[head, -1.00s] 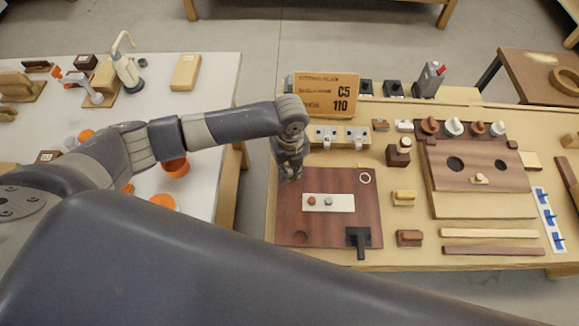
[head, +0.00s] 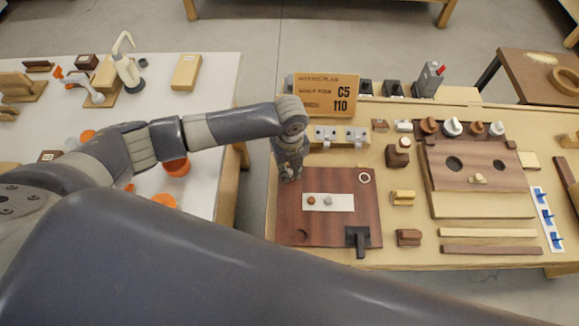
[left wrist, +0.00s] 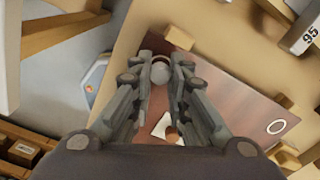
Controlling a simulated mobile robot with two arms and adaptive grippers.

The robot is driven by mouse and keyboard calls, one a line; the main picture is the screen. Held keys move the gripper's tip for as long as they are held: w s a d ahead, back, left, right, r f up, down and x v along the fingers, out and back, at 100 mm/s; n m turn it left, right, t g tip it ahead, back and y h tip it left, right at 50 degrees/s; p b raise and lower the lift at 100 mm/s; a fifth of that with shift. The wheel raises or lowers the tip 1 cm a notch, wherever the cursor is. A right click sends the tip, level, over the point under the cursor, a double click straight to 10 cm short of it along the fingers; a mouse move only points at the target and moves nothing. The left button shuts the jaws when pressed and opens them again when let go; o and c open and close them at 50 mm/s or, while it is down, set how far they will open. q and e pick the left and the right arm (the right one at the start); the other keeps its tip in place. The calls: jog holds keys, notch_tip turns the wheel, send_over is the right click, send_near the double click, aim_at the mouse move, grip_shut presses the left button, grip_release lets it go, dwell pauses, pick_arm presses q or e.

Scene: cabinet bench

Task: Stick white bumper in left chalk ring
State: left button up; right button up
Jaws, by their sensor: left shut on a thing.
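My left gripper (head: 290,172) is over the top left corner of the dark red-brown panel (head: 345,228). In the left wrist view its fingers (left wrist: 160,80) are shut on a round white bumper (left wrist: 160,72). One chalk ring (head: 364,178) shows at the panel's top right and also in the left wrist view (left wrist: 277,127). No left chalk ring can be made out; my gripper covers that corner. A white strip (head: 342,202) on the panel bears a brown bumper (head: 311,201) and a pale grey one (head: 328,201). My right gripper is not in view.
A cardboard sign (head: 325,94) and a block with two metal fittings (head: 340,136) stand behind the panel. Wooden blocks (head: 403,197) and a board with knobs (head: 475,165) lie to the right. The panel's middle right is clear.

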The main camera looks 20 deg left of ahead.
pick_arm(q)
grip_shut()
jog(key=shift+f, duration=0.15)
jog(key=shift+f, duration=0.25)
dwell(0.4)
jog(key=shift+s+f, duration=0.1)
jog(key=shift+s, duration=0.05)
dwell(1.6)
jog(key=shift+p, duration=0.3)
dwell(0.5)
jog(key=o, duration=0.7)
grip_release()
jog(key=shift+o, duration=0.4)
